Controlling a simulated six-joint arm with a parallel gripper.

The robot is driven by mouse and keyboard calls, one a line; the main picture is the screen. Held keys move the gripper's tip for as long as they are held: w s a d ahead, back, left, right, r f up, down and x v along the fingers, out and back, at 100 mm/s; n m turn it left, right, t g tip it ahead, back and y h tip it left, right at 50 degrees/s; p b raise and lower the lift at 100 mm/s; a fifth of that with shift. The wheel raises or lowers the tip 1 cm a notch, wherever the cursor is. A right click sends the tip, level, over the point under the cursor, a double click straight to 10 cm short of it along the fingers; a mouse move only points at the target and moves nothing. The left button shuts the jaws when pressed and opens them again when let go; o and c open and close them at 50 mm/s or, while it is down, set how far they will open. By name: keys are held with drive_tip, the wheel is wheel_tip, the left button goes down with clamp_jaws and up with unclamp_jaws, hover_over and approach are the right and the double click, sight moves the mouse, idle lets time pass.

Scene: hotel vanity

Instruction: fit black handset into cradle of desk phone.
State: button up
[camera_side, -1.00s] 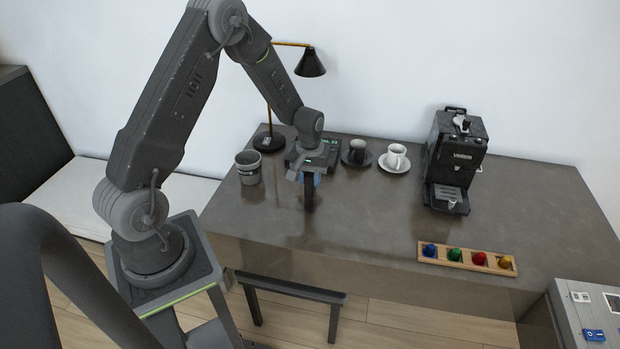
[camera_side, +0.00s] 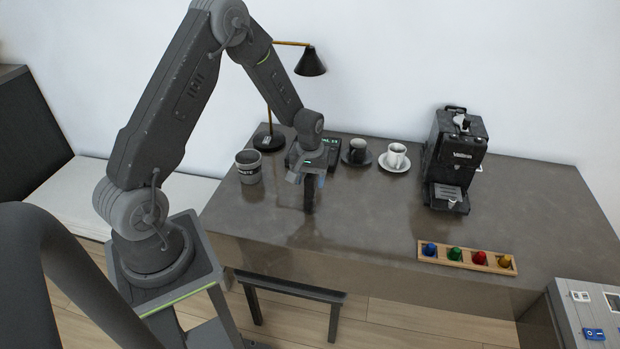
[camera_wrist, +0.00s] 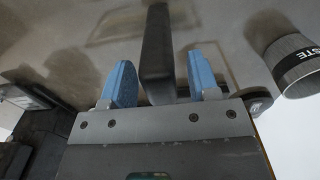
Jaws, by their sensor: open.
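The black handset (camera_side: 309,194) is at the desk near my gripper, in front of the desk phone (camera_side: 331,148). In the side view it shows as a dark upright bar; I cannot tell whether its lower end touches the desk. My gripper (camera_side: 307,181) is open around its upper part. In the wrist view the handset (camera_wrist: 157,55) runs between the two blue fingers (camera_wrist: 162,80), with a visible gap on each side. The phone is partly hidden behind my wrist in the side view, so its cradle is not clearly seen.
A grey waste cup (camera_side: 249,168) stands left of the phone, by a black lamp (camera_side: 269,141). A black cup (camera_side: 357,152) and a white cup (camera_side: 396,157) stand right, then a coffee machine (camera_side: 455,160). A wooden tray (camera_side: 468,259) holds coloured pieces. The desk's middle is clear.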

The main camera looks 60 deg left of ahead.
wheel_tip(320, 180, up, 12)
drive_tip(key=s+d+r+m+t, duration=0.4)
drive_tip(key=s+d+r+m, duration=0.2)
drive_tip(key=s+d+r, duration=0.7)
wheel_tip(320, 180, up, 3)
drive_tip(key=shift+d+r, duration=0.1)
drive_tip(key=shift+d, duration=0.25)
drive_tip(key=shift+o, duration=0.4)
drive_tip(key=s+d+r+m+t, duration=0.1)
drive_tip(key=s+d+m, duration=0.2)
drive_tip(key=s, duration=0.4)
drive_tip(key=shift+t, duration=0.3)
drive_tip(key=shift+d, duration=0.1)
